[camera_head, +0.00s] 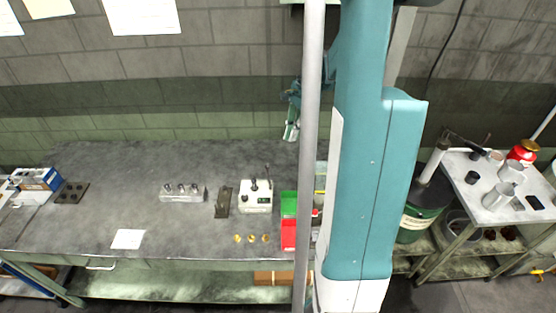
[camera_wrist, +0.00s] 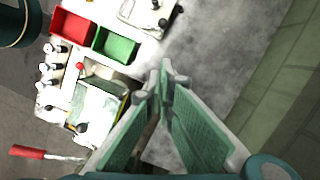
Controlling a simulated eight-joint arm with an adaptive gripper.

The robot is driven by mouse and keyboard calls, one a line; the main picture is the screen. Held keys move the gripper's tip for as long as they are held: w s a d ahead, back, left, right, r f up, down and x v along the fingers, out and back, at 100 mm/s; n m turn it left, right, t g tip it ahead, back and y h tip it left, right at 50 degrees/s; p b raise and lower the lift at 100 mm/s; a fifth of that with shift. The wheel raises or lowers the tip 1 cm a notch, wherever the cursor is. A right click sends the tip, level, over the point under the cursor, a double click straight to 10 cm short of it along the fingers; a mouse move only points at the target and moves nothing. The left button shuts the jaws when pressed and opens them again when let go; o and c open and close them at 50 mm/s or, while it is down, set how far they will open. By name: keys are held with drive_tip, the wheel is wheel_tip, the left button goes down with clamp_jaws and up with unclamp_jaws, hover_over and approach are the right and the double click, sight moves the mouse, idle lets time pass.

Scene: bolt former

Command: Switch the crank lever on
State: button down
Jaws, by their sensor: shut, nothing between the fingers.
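A lever with a red handle (camera_wrist: 27,152) and a thin metal shaft shows at the lower left of the wrist view. It sticks out beside a pale machine with a clear-looking cover (camera_wrist: 98,103), and looks like the crank lever. Its joint to the machine is partly hidden by my finger. In the head view my own column and arm cover most of this machine. My gripper (camera_wrist: 160,78) is shut and empty, its fingertips together, apart from the lever. In the head view my gripper (camera_head: 291,131) hangs above the back edge of the workbench.
A red bin (camera_wrist: 73,30) and a green bin (camera_wrist: 117,46) stand beside the machine. A white control box (camera_head: 256,197) with a small upright lever (camera_head: 268,171) stands left of them on the workbench (camera_head: 100,195). Several brass pieces (camera_head: 252,239) lie in front. The bench's back middle is clear.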

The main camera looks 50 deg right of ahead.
drive_tip(key=w+a+f, duration=0.2)
drive_tip(key=a+f, duration=0.3)
drive_tip(key=f, duration=0.6)
drive_tip(key=shift+a+p, duration=0.4)
drive_tip(key=shift+w+a+n+g+b, duration=0.2)
drive_tip(key=shift+w+n+b, duration=0.25)
drive_tip(key=shift+n, duration=0.2)
drive_tip(key=shift+w+a+n+g+b, duration=0.15)
drive_tip(key=shift+w+n+b, duration=0.25)
drive_tip(key=shift+n, duration=0.25)
idle(0.5)
drive_tip(key=w+a+n+g+b, duration=0.2)
drive_tip(key=a+n+b, duration=0.3)
drive_tip(key=n, duration=0.5)
drive_tip(key=shift+w, duration=0.65)
drive_tip(key=shift+a+b, duration=0.4)
drive_tip(key=shift+a, duration=0.05)
